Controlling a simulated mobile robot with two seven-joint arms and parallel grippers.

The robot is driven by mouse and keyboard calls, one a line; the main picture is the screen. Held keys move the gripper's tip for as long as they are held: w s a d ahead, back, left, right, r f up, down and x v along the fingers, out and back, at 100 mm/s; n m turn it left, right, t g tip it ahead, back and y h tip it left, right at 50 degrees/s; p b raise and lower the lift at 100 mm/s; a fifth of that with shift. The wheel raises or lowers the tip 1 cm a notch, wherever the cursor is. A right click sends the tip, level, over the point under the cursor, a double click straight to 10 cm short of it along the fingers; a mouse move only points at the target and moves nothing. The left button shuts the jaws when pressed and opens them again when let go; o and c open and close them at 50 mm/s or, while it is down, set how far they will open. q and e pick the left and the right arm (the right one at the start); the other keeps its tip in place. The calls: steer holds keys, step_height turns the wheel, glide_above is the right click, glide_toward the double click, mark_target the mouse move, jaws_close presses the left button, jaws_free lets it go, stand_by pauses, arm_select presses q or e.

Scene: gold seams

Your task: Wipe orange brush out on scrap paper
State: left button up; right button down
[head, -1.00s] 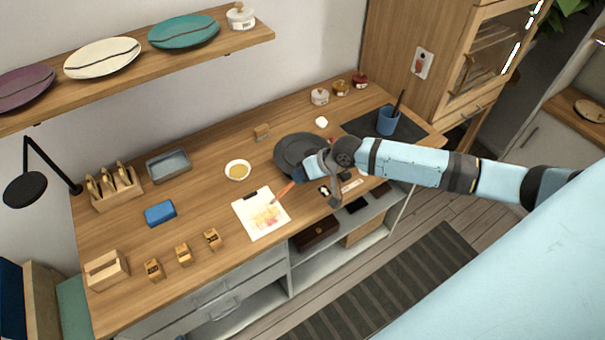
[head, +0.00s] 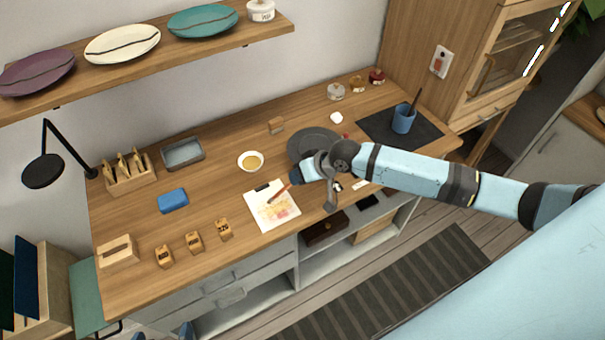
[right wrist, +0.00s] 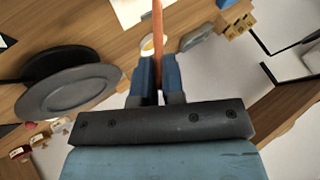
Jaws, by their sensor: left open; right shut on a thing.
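The scrap paper (head: 283,217) lies on the worktop, held by a dark clip, with orange, pink and yellow smears. My right gripper (head: 299,177) is shut on the orange brush (head: 280,191), whose lower end is over the paper's upper right part. I cannot tell whether the tip touches. In the right wrist view the brush (right wrist: 158,28) stands between the blue fingers (right wrist: 158,75), its tip out of frame; part of the paper (right wrist: 130,10) shows beside it. My left gripper (head: 175,333) barely shows at the bottom edge, below the worktop, and is open.
A small bowl of yellow-brown liquid (head: 250,160) stands behind the paper. A dark round plate (head: 305,141) lies partly behind my right arm. A blue sponge (head: 172,200) and several small wooden blocks (head: 194,243) are left of the paper. A blue cup (head: 403,118) stands at the right.

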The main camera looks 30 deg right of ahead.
steer(key=shift+a, duration=2.15)
steer(key=d, duration=0.9)
steer(key=shift+d, duration=0.3)
steer(key=shift+w, duration=0.1)
steer(key=shift+r, duration=2.95)
